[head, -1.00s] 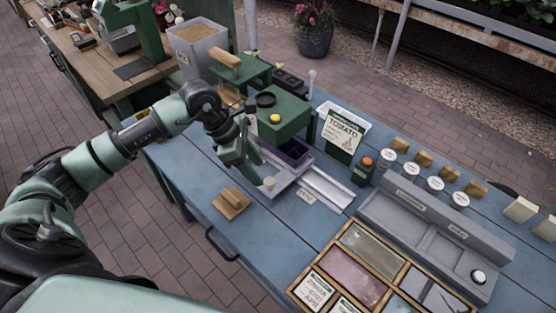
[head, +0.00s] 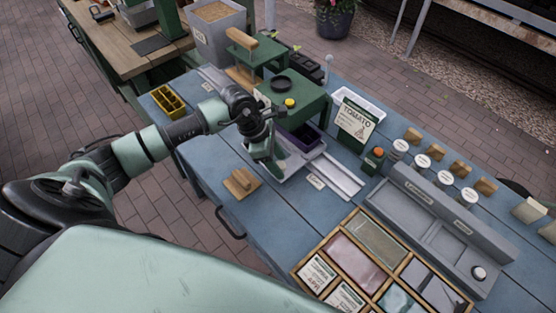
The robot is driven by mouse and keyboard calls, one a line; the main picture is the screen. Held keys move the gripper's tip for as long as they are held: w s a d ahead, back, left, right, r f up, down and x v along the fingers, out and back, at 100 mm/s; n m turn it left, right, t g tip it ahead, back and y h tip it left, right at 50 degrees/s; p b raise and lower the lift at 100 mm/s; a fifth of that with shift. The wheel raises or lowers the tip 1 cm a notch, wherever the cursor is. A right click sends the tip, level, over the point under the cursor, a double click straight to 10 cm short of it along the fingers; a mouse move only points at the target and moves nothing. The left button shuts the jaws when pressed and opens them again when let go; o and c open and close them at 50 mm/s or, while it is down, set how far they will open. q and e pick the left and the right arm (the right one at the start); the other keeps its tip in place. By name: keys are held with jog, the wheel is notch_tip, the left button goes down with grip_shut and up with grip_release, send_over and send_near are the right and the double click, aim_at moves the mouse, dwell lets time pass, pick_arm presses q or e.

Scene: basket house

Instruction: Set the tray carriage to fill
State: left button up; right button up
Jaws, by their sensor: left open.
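The tray carriage (head: 292,168) is a pale grey slide that sticks out at the front of the green seeding machine (head: 303,103). A dark purple tray (head: 306,134) sits on it, partly under the machine. My left gripper (head: 274,168) is open, pointing down at the carriage's near left end. It covers the spot where the carriage's pale round knob showed before. I cannot tell whether the fingers touch the knob. My right gripper is not in view.
A wooden block (head: 241,183) lies just in front of the carriage. A pale metal channel (head: 331,177) lies to its right, and a tomato sign (head: 356,119) stands behind that. A yellow divided box (head: 168,100) is at the left.

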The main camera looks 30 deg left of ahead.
pick_arm(q)
jog(key=shift+c, duration=0.3)
grip_shut()
jog(key=shift+w, duration=0.1)
dwell(1.0)
